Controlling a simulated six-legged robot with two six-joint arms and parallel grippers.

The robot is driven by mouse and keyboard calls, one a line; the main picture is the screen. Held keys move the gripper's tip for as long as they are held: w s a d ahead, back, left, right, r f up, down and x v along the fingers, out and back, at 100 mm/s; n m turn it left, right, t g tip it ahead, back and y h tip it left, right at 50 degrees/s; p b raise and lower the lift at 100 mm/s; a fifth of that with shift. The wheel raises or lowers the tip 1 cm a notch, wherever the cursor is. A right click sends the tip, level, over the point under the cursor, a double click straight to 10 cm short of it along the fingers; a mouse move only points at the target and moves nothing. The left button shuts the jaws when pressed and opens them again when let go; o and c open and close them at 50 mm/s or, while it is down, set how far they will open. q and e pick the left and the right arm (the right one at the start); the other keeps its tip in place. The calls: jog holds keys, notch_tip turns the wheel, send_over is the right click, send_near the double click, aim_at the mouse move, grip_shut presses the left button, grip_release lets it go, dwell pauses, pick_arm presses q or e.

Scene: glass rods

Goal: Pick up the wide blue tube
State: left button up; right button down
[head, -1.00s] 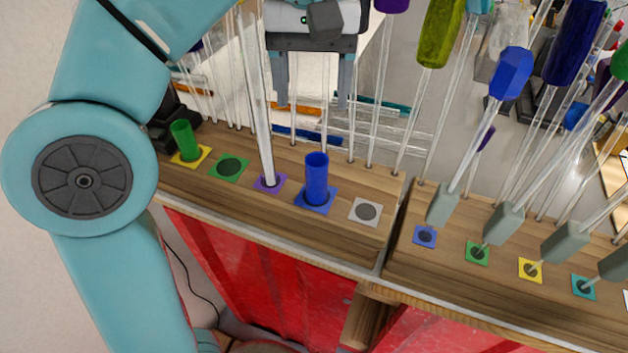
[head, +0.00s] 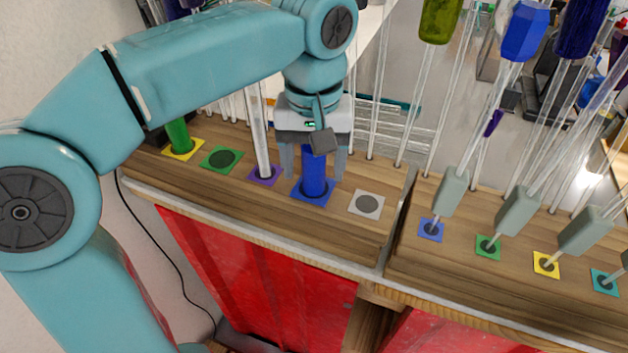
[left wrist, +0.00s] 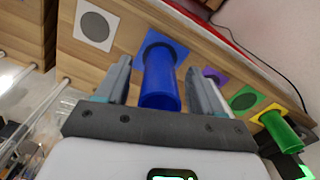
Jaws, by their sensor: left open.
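The wide blue tube (head: 313,172) stands upright on a blue square (head: 311,194) on the wooden shelf in the head view. My left gripper (head: 314,170) is open, with one finger on each side of the tube. In the left wrist view the tube (left wrist: 160,82) shows between the two open fingers (left wrist: 158,88), with a visible gap on each side. The tube's top is partly hidden by the gripper in the head view. My right gripper is not in view.
A green tube (head: 178,135) stands on a yellow square at the left. A clear rod (head: 262,140) stands on the purple square beside the blue tube. The white square (head: 366,204) at the right is bare. Several rods with grey-green blocks (head: 450,193) stand farther right.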

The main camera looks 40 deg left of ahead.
pick_arm(q)
jog(key=shift+d, duration=0.1)
jog(key=shift+c, duration=0.9)
jog(key=shift+a, duration=0.2)
jog(key=c, duration=1)
jog(key=shift+d, duration=0.15)
jog(key=shift+r, duration=0.1)
notch_tip(320, 180, up, 20)
jog(key=p, duration=0.9)
